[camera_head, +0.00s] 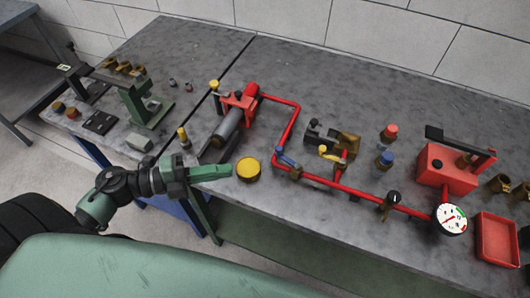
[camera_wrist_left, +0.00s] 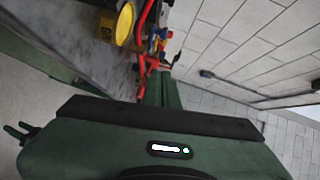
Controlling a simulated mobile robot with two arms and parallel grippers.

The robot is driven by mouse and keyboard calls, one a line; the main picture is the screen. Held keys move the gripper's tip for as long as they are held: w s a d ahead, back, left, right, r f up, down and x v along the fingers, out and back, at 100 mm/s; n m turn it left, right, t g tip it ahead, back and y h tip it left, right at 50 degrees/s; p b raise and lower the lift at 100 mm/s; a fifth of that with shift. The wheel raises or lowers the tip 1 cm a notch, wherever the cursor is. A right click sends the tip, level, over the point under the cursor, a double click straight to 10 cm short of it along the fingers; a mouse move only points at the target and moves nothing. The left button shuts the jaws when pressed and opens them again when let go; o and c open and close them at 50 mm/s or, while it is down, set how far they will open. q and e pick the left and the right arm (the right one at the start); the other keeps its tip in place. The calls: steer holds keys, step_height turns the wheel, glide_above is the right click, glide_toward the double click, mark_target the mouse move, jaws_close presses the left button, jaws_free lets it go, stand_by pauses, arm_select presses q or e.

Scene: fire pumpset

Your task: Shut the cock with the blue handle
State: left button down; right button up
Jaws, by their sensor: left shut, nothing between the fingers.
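The cock with the blue handle (camera_head: 287,159) sits on the red pipe (camera_head: 340,186) near its lower left bend, in the head view. Its blue lever looks roughly in line with the pipe run going right, but it is too small to be sure. My left gripper (camera_head: 228,171) is shut and empty, left of the cock and apart from it, with its tips near the yellow round lid. In the left wrist view my shut fingers (camera_wrist_left: 164,90) point toward the red piping, where small blue parts are hard to make out. My right gripper is not in view.
A yellow-lidded round can (camera_head: 248,170) stands between my left gripper and the cock. A yellow-handled cock (camera_head: 329,153) and a black-knobbed valve (camera_head: 392,201) are further right. A pump (camera_head: 234,115) stands behind, a gauge (camera_head: 451,219) at right.

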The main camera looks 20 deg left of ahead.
mark_target(277, 150)
arm_select(q)
steer(key=p+x, duration=0.1)
steer(key=x, duration=0.2)
steer(key=w+a+p+x, duration=0.1)
steer(key=x, duration=0.3)
steer(key=w+p+x, duration=0.1)
steer(key=x, duration=0.3)
steer(key=shift+p, duration=0.3)
steer(key=shift+w+f, duration=0.1)
steer(key=shift+w, duration=0.35)
steer(key=shift+w+a, duration=0.15)
steer(key=shift+w, duration=0.4)
steer(key=shift+s, duration=0.15)
